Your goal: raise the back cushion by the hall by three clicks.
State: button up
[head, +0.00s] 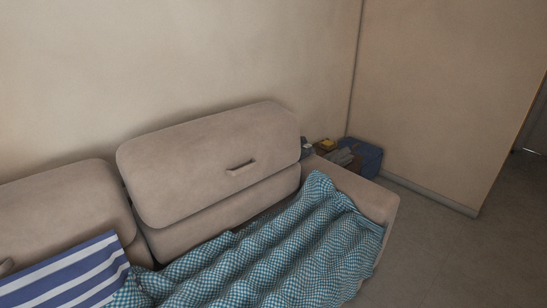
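The beige back cushion (205,160) at the sofa's right end, nearer the opening at the right edge, has a small handle (241,167) low on its front face. This cushion stands higher than the left back cushion (65,205) and tilts in the view. A lower backrest part (215,210) shows under it. My gripper is not in the head view.
A teal checked blanket (290,245) covers the seat and part of the right armrest (370,190). A blue-and-white striped pillow (70,275) lies at lower left. A blue bin (364,158) stands beyond the armrest. Floor (450,250) is clear at right.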

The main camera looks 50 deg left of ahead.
aim_at(170, 174)
jog(key=i+u, duration=0.15)
jog(key=i, duration=0.55)
jog(key=i+l+u, duration=0.15)
jog(key=i, duration=0.55)
jog(key=i+u, duration=0.25)
jog(key=u, duration=0.15)
jog(key=i+u, duration=0.25)
jog(key=u, duration=0.15)
jog(key=i+u, duration=0.25)
jog(key=u, duration=0.15)
jog(key=i+j+u, duration=0.1)
jog(key=i+u, duration=0.25)
jog(key=i, duration=0.15)
